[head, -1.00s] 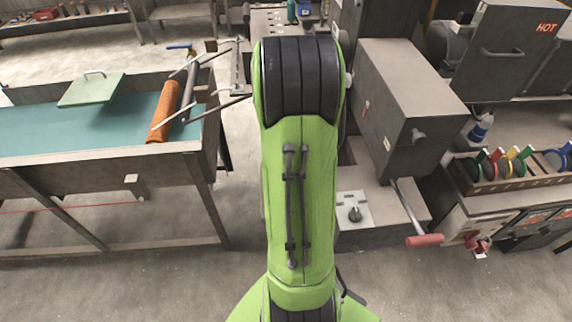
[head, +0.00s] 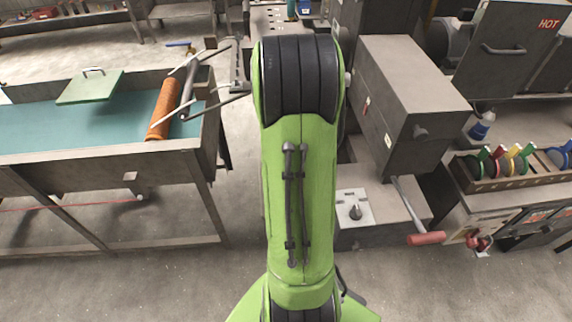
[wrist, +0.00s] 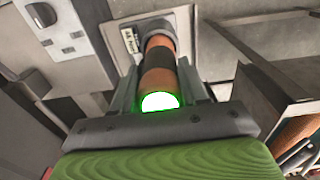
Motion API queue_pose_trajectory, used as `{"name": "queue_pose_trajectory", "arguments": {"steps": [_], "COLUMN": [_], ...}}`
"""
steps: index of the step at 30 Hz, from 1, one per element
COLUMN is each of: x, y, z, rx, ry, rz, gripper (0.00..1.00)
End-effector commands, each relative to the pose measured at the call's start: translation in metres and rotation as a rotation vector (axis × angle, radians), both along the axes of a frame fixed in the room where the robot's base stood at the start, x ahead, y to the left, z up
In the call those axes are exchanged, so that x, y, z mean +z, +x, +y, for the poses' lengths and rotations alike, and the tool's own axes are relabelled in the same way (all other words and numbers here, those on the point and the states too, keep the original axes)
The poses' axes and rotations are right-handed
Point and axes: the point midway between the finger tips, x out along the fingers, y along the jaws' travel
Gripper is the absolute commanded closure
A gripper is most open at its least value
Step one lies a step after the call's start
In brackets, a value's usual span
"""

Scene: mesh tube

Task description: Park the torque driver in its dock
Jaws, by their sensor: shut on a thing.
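In the wrist view, my gripper (wrist: 158,78) is shut on the torque driver (wrist: 157,78), a copper-orange cylinder with a black band. Its near end glows green. Its far end meets a grey round collar (wrist: 154,27) on a pale labelled plate, which I take to be the dock. I cannot tell how deep the driver sits in the collar. In the head view my green arm hides the gripper, the driver and the collar.
In the head view, a grey machine box (head: 412,100) and a red-handled lever (head: 427,238) stand right of my arm. A bench (head: 110,170) with an orange mesh tube (head: 163,108) is at left. Open floor lies between.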

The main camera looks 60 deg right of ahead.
Motion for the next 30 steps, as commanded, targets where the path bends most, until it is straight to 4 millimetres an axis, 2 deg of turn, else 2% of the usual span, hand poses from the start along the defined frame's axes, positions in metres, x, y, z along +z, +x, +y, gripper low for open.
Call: {"name": "queue_pose_trajectory", "arguments": {"steps": [9, 10, 15, 24, 26, 30], "x": [-0.004, -0.003, -0.003, -0.001, 0.007, 0.042], "y": [0.000, 0.000, 0.000, 0.000, 0.000, 0.001], "z": [0.000, 0.000, 0.000, 0.000, 0.000, -0.001], "rx": [0.000, 0.000, 0.000, 0.000, 0.000, 0.001], "ry": [-0.001, -0.001, -0.001, 0.000, -0.001, -0.005], "rz": [-0.001, -0.001, -0.001, 0.000, -0.001, -0.005], "gripper": [0.93, 0.52, 0.27, 0.27, 0.27, 0.27]}}
